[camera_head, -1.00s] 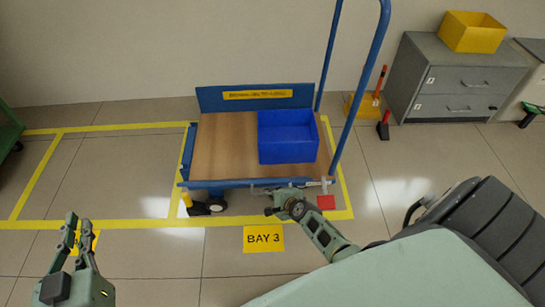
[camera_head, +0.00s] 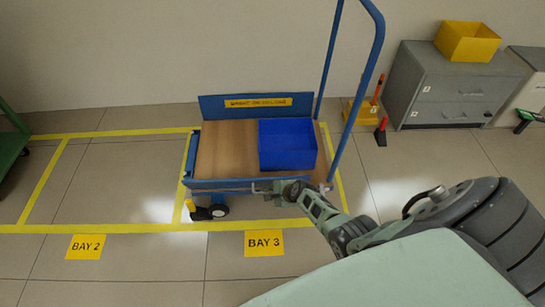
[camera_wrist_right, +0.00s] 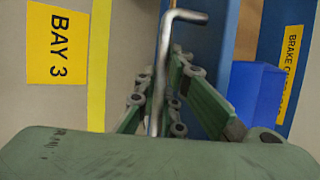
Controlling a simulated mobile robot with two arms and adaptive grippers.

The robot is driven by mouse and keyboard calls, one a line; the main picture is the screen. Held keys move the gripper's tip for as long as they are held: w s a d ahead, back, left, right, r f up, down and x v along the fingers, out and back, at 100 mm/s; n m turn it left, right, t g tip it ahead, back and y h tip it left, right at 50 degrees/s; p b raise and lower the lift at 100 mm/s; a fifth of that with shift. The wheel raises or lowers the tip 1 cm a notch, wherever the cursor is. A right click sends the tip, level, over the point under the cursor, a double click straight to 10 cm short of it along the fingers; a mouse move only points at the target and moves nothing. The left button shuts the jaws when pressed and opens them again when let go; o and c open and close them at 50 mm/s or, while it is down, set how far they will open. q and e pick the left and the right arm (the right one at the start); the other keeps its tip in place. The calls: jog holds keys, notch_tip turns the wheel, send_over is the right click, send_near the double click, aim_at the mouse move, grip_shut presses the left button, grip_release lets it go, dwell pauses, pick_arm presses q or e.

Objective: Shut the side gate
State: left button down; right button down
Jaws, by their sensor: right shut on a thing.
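The blue trolley (camera_head: 225,150) has a wooden deck and an upright blue back panel (camera_head: 228,107) with a yellow label. A blue strip (camera_head: 215,185) runs along its front edge; I cannot tell whether this is the side gate hanging down. My right gripper (camera_head: 277,188) is at the middle of that edge. In the right wrist view, the gripper (camera_wrist_right: 158,80) is shut on a bent metal rod (camera_wrist_right: 166,40), whose end turns right in front of a blue surface. The gripper hides part of the front edge. My left gripper is out of view.
A blue bin (camera_head: 287,145) stands on the deck's right half. A tall blue push handle (camera_head: 358,95) rises at the right. A yellow and black wheel part (camera_head: 205,212) sits at the front left. A grey cabinet (camera_head: 455,88) stands at back right. The floor in front is clear.

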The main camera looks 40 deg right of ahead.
aim_at(272, 179)
jog(key=shift+w+d+r+p, duration=0.1)
jog(key=shift+w+d+r, duration=0.25)
jog(key=shift+w, duration=0.25)
jog(key=shift+w+d+r+p, duration=0.15)
jog(key=shift+w+d+r, duration=0.25)
jog(key=shift+w, duration=0.15)
jog(key=shift+w+d+r+p, duration=0.1)
jog(key=shift+w+d+r, duration=0.25)
jog(key=shift+w, duration=0.25)
jog(key=c, duration=1.9)
grip_release()
jog(key=shift+r, duration=0.1)
jog(key=shift+o, duration=0.2)
jog(key=shift+d, duration=0.1)
